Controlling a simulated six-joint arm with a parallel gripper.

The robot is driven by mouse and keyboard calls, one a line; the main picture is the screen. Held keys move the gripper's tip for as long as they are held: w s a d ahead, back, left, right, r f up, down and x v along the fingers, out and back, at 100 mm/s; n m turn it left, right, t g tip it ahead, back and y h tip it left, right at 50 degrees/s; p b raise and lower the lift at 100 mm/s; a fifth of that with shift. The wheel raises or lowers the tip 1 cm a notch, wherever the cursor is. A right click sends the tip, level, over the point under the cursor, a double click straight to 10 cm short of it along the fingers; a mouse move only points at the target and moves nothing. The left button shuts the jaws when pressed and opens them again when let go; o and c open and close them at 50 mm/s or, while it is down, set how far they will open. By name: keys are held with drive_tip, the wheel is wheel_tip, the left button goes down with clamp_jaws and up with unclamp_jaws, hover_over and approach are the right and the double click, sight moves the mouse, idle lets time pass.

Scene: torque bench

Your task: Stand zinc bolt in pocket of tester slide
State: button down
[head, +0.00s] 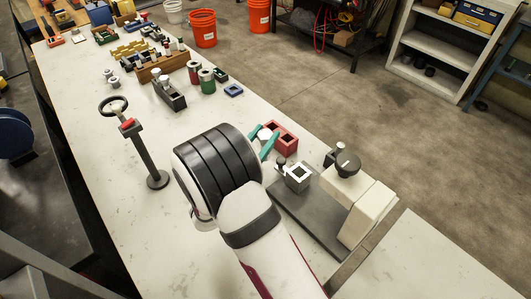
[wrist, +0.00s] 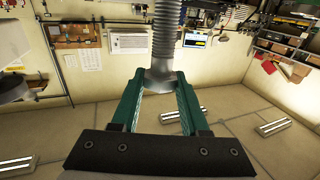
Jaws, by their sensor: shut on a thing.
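My gripper (head: 264,140) has teal fingers and is shut on the zinc bolt (head: 265,133), whose pale hex head shows between the fingers in the head view. In the wrist view, the bolt's grey threaded shank (wrist: 166,35) runs from the fingertips (wrist: 161,82) to the top edge. The shank's lower end is hidden in the head view.
A red block with square pockets (head: 283,138) is close beside the gripper. The tester's beige body (head: 362,212) and dark knob (head: 347,162) stand right of the slide. A post with a ring (head: 145,150) stands left. Cans and trays line the bench behind.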

drive_tip(key=d+r+m+g+h, duration=0.3)
drive_tip(key=d+m+h, duration=0.1)
drive_tip(key=d, duration=0.5)
drive_tip(key=shift+s+d+r+g+h, duration=0.15)
drive_tip(key=shift+s+r+g+h, duration=0.15)
drive_tip(key=shift+s+h, duration=0.25)
drive_tip(key=shift+w+f, duration=0.1)
drive_tip(key=shift+f, duration=0.05)
hover_over(291, 171)
drive_tip(key=d, duration=0.2)
drive_tip(key=shift+s+a+f, duration=0.1)
drive_tip(key=shift+s+f, duration=0.05)
drive_tip(key=shift+f, duration=1.3)
drive_tip(key=shift+s+a+f, duration=0.1)
drive_tip(key=shift+s+f, duration=0.05)
drive_tip(key=shift+f, duration=1.25)
drive_tip(key=shift+f, duration=0.4)
drive_tip(key=shift+f, duration=0.2)
drive_tip(key=shift+f, duration=0.3)
drive_tip(key=shift+f, duration=0.3)
drive_tip(key=shift+f, duration=0.25)
